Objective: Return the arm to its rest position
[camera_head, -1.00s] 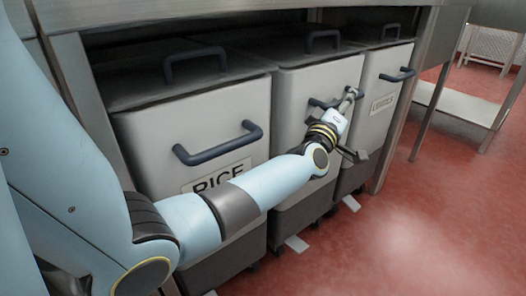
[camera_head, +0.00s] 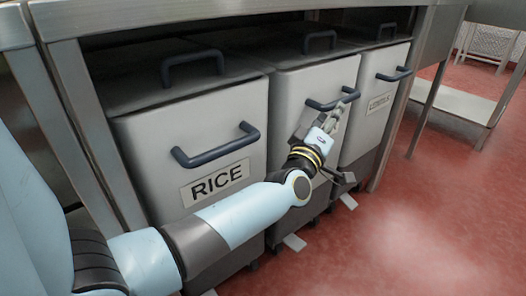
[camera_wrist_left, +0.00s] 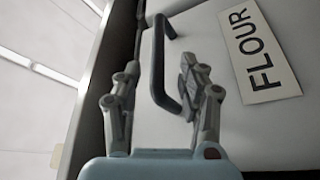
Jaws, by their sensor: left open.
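My left arm comes in from the left in the head view, reaching across the front of the rice bin (camera_head: 150,135). Its pale blue forearm slants up to the right. My left gripper (camera_head: 322,112) is open and appears empty in front of the middle bin (camera_head: 290,95), near that bin's dark front handle (camera_head: 350,95). In the left wrist view, the two fingers are spread apart, with the dark handle (camera_wrist_left: 159,65) between them in the picture. The white FLOUR label (camera_wrist_left: 258,55) is to their right. How far the fingertips are from the handle is unclear. My right gripper is not in view.
The bins stand under a metal table (camera_head: 75,15). The rice bin's handle (camera_head: 217,148) juts out close to my forearm. A third bin (camera_head: 375,125) stands right of the middle one. Red floor (camera_head: 430,220) is open at the right. A low metal shelf (camera_head: 460,103) stands beyond.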

